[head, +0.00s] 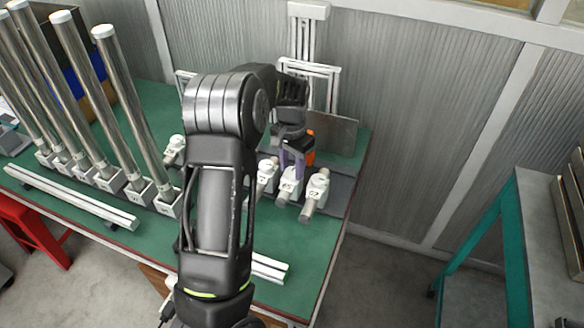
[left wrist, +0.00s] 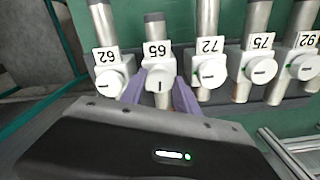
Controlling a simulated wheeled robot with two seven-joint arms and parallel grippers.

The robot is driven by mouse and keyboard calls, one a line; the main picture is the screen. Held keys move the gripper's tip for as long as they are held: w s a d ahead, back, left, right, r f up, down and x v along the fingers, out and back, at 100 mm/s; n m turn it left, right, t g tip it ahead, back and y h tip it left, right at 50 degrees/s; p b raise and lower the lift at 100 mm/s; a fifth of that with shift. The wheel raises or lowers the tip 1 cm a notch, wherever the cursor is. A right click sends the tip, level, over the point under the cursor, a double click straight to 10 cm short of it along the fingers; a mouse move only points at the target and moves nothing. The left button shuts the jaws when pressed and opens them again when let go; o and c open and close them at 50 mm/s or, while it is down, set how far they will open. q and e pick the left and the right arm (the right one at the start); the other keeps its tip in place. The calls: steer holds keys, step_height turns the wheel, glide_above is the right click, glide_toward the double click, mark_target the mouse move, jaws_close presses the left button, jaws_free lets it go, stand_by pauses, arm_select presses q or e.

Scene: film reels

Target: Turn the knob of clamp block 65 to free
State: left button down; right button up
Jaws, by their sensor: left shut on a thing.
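Clamp block 65 (left wrist: 158,53) is a white block with a number plate, on a metal rod, in the left wrist view. Its round white knob (left wrist: 160,84) bears a dark mark that stands upright in that view. The purple fingers of my left gripper (left wrist: 158,97) are on either side of this knob and shut on it. In the head view my left gripper (head: 294,158) points down at block 65 (head: 289,189), its knob mostly hidden by the fingers. My right gripper is not in view.
Block 62 (head: 317,187) and block 72 (left wrist: 209,68) stand close on either side; blocks 75 (left wrist: 260,65) and 92 (left wrist: 303,64) follow. Their knob marks lie roughly level. Tall metal tubes (head: 127,100) stand at the left of the green table (head: 310,255).

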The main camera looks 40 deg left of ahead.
arm_select(q)
steer(key=n, duration=0.4)
steer(key=shift+n, duration=0.3)
steer(key=n, duration=0.5)
steer(key=n+p, duration=0.1)
steer(key=n, duration=0.4)
steer(key=n+p, duration=0.1)
steer(key=n, duration=0.3)
steer(key=shift+n, duration=0.4)
steer(key=c, duration=0.9)
jaws_free()
